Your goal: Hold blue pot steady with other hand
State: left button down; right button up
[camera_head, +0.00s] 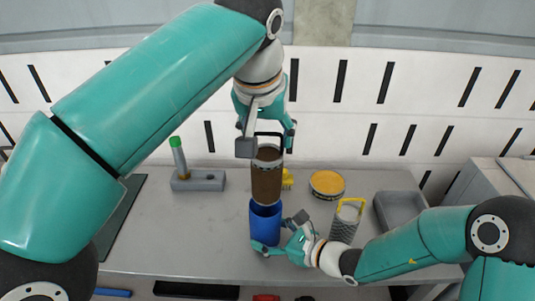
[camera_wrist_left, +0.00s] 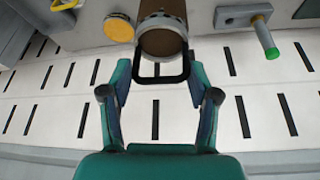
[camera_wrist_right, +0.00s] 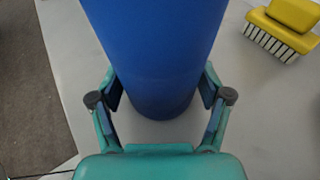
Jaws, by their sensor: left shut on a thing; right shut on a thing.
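The blue pot (camera_head: 265,228) stands upright near the front of the grey table. My right gripper (camera_head: 283,243) is low at the pot, with one finger on each side. In the right wrist view the blue pot (camera_wrist_right: 160,60) fills the space between the fingers (camera_wrist_right: 160,100). My left gripper (camera_head: 266,140) is shut on the black handle (camera_wrist_left: 160,79) of a brown cylinder (camera_head: 267,180). The cylinder hangs upright above the blue pot, its lower end at the pot's rim. I cannot tell whether that end is inside the pot.
A grey block with a green-topped rod (camera_head: 179,155) stands at the back left.

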pick_arm(q)
jog(key=shift+r, duration=0.9)
pick_arm(e)
jog(key=shift+f, duration=0.15)
jog(key=o, duration=1.2)
jog(key=shift+o, duration=0.2)
jog(key=shift+d, duration=0.1)
